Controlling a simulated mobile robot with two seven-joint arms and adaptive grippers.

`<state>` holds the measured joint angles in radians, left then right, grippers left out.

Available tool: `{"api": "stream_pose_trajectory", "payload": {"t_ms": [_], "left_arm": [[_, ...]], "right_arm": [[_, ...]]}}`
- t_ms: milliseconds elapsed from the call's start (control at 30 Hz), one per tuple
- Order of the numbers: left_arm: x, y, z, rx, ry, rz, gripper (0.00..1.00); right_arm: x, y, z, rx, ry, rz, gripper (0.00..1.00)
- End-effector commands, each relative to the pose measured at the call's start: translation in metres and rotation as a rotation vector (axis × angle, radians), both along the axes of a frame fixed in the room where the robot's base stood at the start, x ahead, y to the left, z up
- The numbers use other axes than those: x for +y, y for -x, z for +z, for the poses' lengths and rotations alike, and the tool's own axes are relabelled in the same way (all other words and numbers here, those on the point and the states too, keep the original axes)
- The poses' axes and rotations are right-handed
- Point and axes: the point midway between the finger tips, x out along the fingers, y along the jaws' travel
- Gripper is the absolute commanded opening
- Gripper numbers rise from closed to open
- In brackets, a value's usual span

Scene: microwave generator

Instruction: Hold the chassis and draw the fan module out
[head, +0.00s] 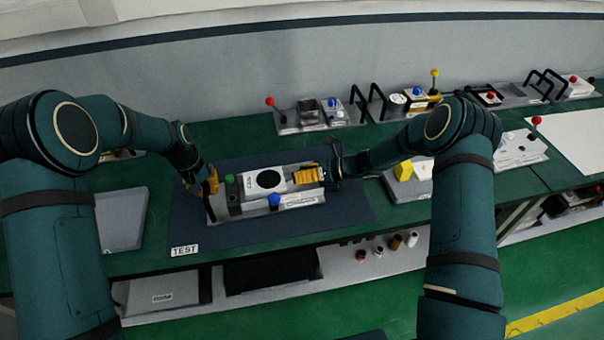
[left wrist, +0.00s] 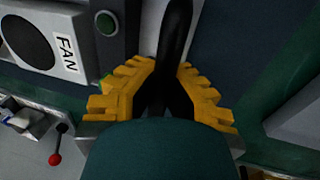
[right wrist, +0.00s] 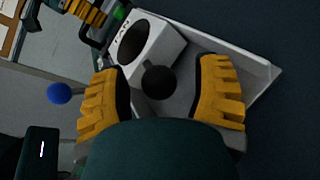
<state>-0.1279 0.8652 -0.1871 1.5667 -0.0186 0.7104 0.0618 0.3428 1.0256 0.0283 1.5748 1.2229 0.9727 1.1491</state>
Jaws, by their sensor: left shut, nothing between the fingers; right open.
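The grey chassis (head: 242,211) lies on a dark mat in the middle of the bench. The white fan module (head: 268,180), with a black round grille and a FAN label, sits in it. My left gripper (head: 210,183) is at the chassis's left end, shut; in the left wrist view a black handle bar (left wrist: 176,30) runs along the middle of its fingers. My right gripper (head: 309,174) is at the right end, open. In the right wrist view the module's black ball knob (right wrist: 158,82) shows between its spread fingers; I cannot tell if they touch it.
A blue knob (head: 274,199) stands at the chassis front and a green button (head: 230,178) near its left end. A grey panel (head: 120,220) lies to the left. A yellow block (head: 404,171) is on a plate at the right. Several fixtures line the back.

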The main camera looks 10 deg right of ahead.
Motion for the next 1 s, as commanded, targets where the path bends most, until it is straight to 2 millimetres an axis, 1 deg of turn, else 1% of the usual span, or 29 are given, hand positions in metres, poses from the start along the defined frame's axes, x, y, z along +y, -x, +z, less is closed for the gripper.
{"api": "stream_pose_trajectory", "payload": {"t_ms": [133, 167, 200, 267, 300, 333, 367, 467, 567, 800, 900, 1000], "left_arm": [[0.000, -0.001, 0.001, -0.002, 0.000, 0.000, 0.00], [0.000, -0.001, 0.001, -0.002, 0.000, 0.000, 0.00], [0.000, -0.001, 0.001, -0.002, 0.000, 0.000, 0.00], [0.000, -0.001, 0.001, -0.002, 0.000, 0.000, 0.00], [0.000, -0.001, 0.001, -0.002, 0.000, 0.000, 0.00], [0.000, -0.001, 0.001, -0.002, 0.000, 0.000, 0.00], [0.000, -0.001, 0.001, -0.002, 0.000, 0.000, 0.00], [0.000, -0.001, 0.001, -0.002, 0.000, 0.000, 0.00], [0.000, 0.000, 0.001, -0.002, 0.000, 0.000, 0.00], [0.001, 0.000, 0.001, -0.001, -0.001, 0.001, 0.00], [0.002, 0.000, 0.000, -0.001, -0.002, 0.001, 0.00], [0.002, 0.000, 0.000, -0.001, -0.002, 0.002, 0.00]], "right_arm": [[0.000, 0.000, 0.000, 0.000, 0.000, 0.000, 0.63], [0.000, 0.000, 0.000, 0.000, 0.000, 0.000, 0.62], [0.000, 0.000, 0.000, 0.000, 0.000, 0.000, 0.47], [0.000, 0.000, 0.000, 0.000, 0.000, 0.000, 0.26], [0.000, 0.000, 0.000, 0.000, 0.000, 0.000, 0.12], [0.000, 0.000, 0.000, 0.000, 0.000, 0.000, 0.02], [0.000, 0.000, 0.000, 0.000, 0.000, 0.000, 0.00], [-0.001, 0.000, 0.000, 0.000, 0.000, 0.000, 0.00], [-0.008, -0.001, 0.000, 0.000, 0.000, -0.004, 0.00], [-0.061, -0.003, -0.001, -0.002, 0.003, -0.008, 0.00], [-0.075, -0.004, 0.000, 0.000, 0.002, -0.006, 0.00], [-0.081, -0.003, 0.000, 0.001, 0.003, -0.005, 0.00]]}}
